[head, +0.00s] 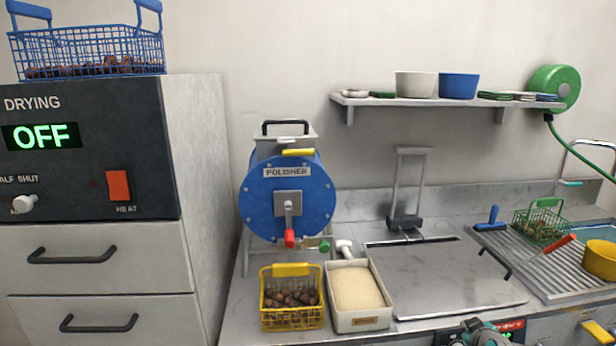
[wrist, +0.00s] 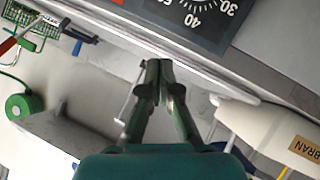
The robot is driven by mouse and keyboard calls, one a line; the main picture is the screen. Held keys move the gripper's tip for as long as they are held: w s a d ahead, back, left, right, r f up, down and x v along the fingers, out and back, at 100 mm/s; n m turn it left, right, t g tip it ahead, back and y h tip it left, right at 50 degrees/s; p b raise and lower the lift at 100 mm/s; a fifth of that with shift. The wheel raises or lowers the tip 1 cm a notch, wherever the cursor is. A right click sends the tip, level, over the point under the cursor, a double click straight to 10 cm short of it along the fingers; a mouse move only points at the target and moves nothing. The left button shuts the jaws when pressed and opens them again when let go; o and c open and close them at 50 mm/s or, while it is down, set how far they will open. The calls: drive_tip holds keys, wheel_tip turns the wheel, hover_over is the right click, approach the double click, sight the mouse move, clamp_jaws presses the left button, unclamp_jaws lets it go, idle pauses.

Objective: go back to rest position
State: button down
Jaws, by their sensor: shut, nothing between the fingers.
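My gripper (wrist: 158,72) points away in the wrist view with its two dark green fingers together and nothing between them. In the head view only a grey-green part of my arm shows at the bottom edge, right of the middle. The fingertips are not clearly seen there. In the wrist view, the fingers show below a dark dial panel (wrist: 186,18) marked 30 and 40, with no visible contact.
A yellow basket of chestnuts (head: 292,323) and a white bran bin (head: 360,320) stand before the blue polisher (head: 262,205). The drying cabinet (head: 85,130) reads OFF, with a blue basket (head: 88,48) on top. A shelf (head: 420,101) hangs behind. A green basket (head: 541,222) stands right.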

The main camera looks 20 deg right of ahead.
drive_tip(key=s+a+f+t+y, duration=0.1)
drive_tip(key=s+a+f, duration=0.35)
drive_tip(key=a, duration=0.45)
drive_tip(key=s+a+f+t+y, duration=0.1)
drive_tip(key=s+a+f, duration=0.35)
drive_tip(key=a, duration=0.55)
drive_tip(key=s+a+f+t+y, duration=0.1)
drive_tip(key=s+a+f, duration=0.3)
drive_tip(key=a, duration=0.5)
drive_tip(key=s+a+r+t+y, duration=0.1)
drive_tip(key=s+a+r, duration=0.2)
drive_tip(key=s, duration=0.4)
drive_tip(key=s+a+r+y, duration=0.1)
drive_tip(key=s+a+r, duration=0.3)
drive_tip(key=s+a, duration=0.2)
drive_tip(key=s+a+r+t+y, duration=0.1)
drive_tip(key=s+a+r, duration=0.3)
drive_tip(key=s, duration=0.6)
drive_tip(key=shift+s+a+r+n+t+y, duration=0.15)
drive_tip(key=shift+a+r+n+t+y, duration=0.15)
drive_tip(key=shift+y, duration=0.2)
